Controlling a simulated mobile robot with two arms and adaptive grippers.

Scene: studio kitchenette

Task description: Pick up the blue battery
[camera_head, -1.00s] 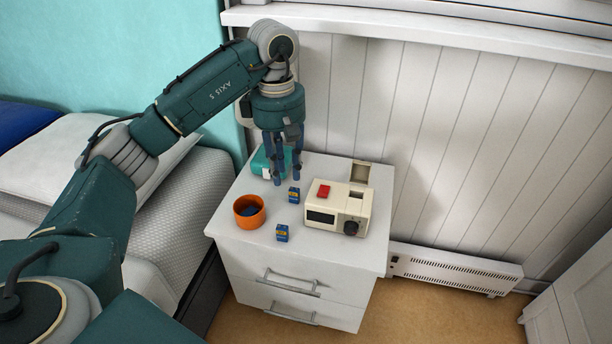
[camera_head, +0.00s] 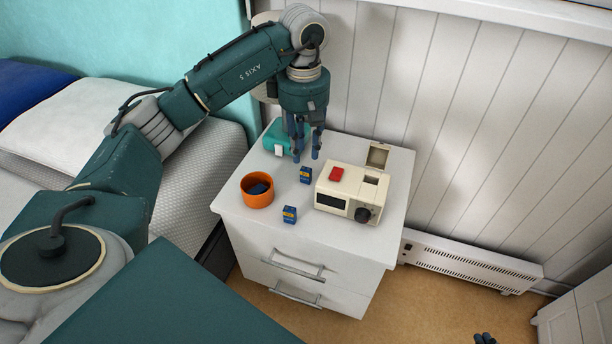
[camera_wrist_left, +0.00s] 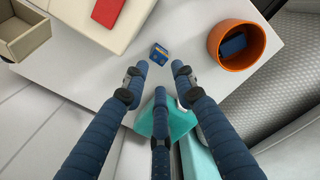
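A blue object (camera_head: 259,189), possibly another battery, lies in the orange cup (camera_head: 257,201). My left gripper (camera_head: 308,156) is open and empty, fingers down, just behind the rear battery. In the left wrist view one blue battery (camera_wrist_left: 159,54) shows just beyond the spread fingers (camera_wrist_left: 160,76), apart from them. My right gripper (camera_head: 485,338) barely shows at the bottom edge.
A teal object (camera_head: 275,138) stands at the back left, close to my left fingers. A bed lies left; a panelled wall is behind. A white heater (camera_head: 470,262) stands right.

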